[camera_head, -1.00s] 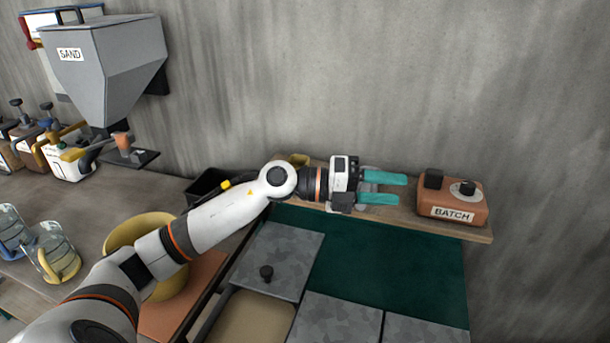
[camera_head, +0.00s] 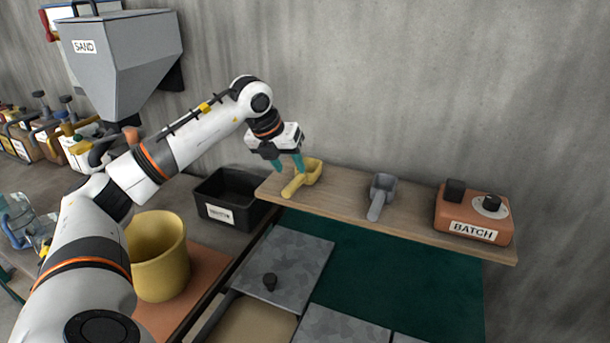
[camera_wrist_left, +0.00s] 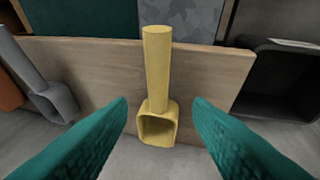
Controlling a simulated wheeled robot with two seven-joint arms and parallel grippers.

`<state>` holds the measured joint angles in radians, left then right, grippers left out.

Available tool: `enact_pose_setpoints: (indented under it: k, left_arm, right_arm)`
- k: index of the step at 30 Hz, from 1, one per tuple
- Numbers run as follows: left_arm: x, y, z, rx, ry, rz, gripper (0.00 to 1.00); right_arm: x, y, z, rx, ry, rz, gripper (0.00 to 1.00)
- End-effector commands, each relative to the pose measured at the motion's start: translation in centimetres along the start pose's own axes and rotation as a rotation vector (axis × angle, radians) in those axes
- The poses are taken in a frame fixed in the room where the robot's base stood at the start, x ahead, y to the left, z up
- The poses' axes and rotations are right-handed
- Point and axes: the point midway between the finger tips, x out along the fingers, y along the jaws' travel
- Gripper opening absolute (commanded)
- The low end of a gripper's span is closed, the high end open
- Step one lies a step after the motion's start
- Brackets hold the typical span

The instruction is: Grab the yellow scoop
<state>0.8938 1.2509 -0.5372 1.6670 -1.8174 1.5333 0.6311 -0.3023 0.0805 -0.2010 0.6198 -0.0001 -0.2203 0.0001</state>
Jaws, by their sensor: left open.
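The yellow scoop (camera_head: 309,173) lies on the wooden shelf near its left end, handle pointing toward the front. My left gripper (camera_head: 288,163) is above the shelf, pointing down, with its teal fingers at the scoop in the head view. In the left wrist view the open fingers (camera_wrist_left: 160,112) stand on either side of the scoop (camera_wrist_left: 157,75), with gaps between them and it. The scoop's cup lies between the fingertips and its handle extends away from them. Nothing is held. My right gripper is not in view.
A grey scoop (camera_head: 380,195) and an orange BATCH box (camera_head: 474,214) share the shelf (camera_head: 340,197) to the right. A black bin (camera_head: 228,196) stands just left of the shelf. A yellow bucket (camera_head: 160,258) is at the front left. The wall is close behind the shelf.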

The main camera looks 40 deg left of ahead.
Motion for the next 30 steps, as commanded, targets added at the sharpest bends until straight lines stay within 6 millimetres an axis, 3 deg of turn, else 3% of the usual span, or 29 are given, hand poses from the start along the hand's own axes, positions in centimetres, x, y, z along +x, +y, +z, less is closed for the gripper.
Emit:
enact_pose_setpoints:
  k: [5,12,21,30]
  left_arm:
    - [1.4,0.1,-0.1,0.001,-0.005,0.001,0.46]
    - [4.8,0.2,-0.2,0.000,-0.004,0.001,0.46]
    - [5.6,0.2,-0.2,0.001,0.000,0.002,0.46]
    - [5.5,0.2,-0.2,0.001,0.000,0.002,0.00]
  right_arm:
    - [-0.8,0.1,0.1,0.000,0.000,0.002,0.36]
    - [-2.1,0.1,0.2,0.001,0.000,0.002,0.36]
    - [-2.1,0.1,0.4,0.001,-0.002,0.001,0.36]
    - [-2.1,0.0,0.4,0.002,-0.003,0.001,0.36]
